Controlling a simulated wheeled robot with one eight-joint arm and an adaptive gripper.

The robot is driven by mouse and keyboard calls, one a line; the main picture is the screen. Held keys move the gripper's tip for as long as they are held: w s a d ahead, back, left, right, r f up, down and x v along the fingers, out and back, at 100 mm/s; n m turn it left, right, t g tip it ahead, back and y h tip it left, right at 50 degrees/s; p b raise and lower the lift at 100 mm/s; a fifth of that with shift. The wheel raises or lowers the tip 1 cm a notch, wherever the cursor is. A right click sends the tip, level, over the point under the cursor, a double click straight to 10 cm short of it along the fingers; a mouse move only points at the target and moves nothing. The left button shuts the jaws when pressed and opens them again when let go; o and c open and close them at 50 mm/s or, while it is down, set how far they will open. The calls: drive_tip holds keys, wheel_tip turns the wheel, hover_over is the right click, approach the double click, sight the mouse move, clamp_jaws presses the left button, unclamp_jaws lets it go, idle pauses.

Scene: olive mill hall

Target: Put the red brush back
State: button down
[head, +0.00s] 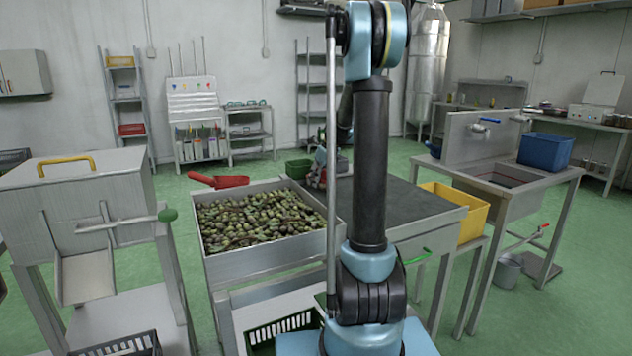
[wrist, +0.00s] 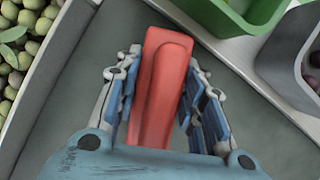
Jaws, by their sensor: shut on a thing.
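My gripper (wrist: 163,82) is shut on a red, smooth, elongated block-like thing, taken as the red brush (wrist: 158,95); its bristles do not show. It stands lengthwise between the blue-padded fingers, over a dark grey surface. In the head view my gripper (head: 322,172) is small and partly hidden behind my arm, at the back of the dark worktop beside the olive tray. At the far wall stands a white rack (head: 192,90) with coloured marks and several hanging tools and holders below.
The olive tray (head: 235,263) is left of the gripper, with a red scoop (head: 220,181) at its back edge. A green bin (wrist: 236,12) and a grey container (wrist: 287,60) are close on the right in the wrist view. A yellow crate (head: 470,215) stands right. Green floor is open behind.

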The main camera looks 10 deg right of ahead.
drive_tip(key=c, duration=1.1)
unclamp_jaws()
drive_tip(key=shift+o, duration=0.2)
drive_tip(key=v, duration=1.2)
drive_tip(key=shift+w+r, duration=0.1)
